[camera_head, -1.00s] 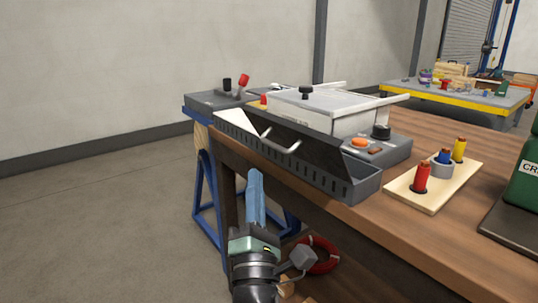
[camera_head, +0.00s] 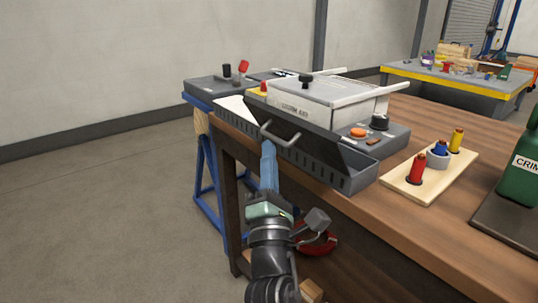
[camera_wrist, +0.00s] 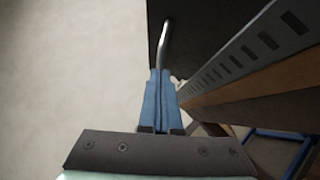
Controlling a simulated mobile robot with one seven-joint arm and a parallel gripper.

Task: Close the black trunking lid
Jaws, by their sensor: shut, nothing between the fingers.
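The black trunking lid (camera_head: 318,145) stands raised and tilted along the grey slotted trunking (camera_head: 330,173) at the table's near edge. A silver bar handle (camera_head: 283,136) is on the lid's face. My gripper (camera_head: 267,146) has its blue fingers shut with nothing between them, just in front of the handle and lid. In the wrist view, the fingertips (camera_wrist: 160,74) are together at the near end of the handle (camera_wrist: 163,42), beside the dark lid (camera_wrist: 205,22). I cannot tell whether they touch the handle. The trunking's slotted wall (camera_wrist: 240,60) runs along the right.
Behind the lid stands a pale lidded box (camera_head: 340,97). A grey control block (camera_head: 385,135) is beside it. A wooden board (camera_head: 408,188) with coloured pegs and a green bottle (camera_head: 525,170) stand on the right. The floor to the left is clear.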

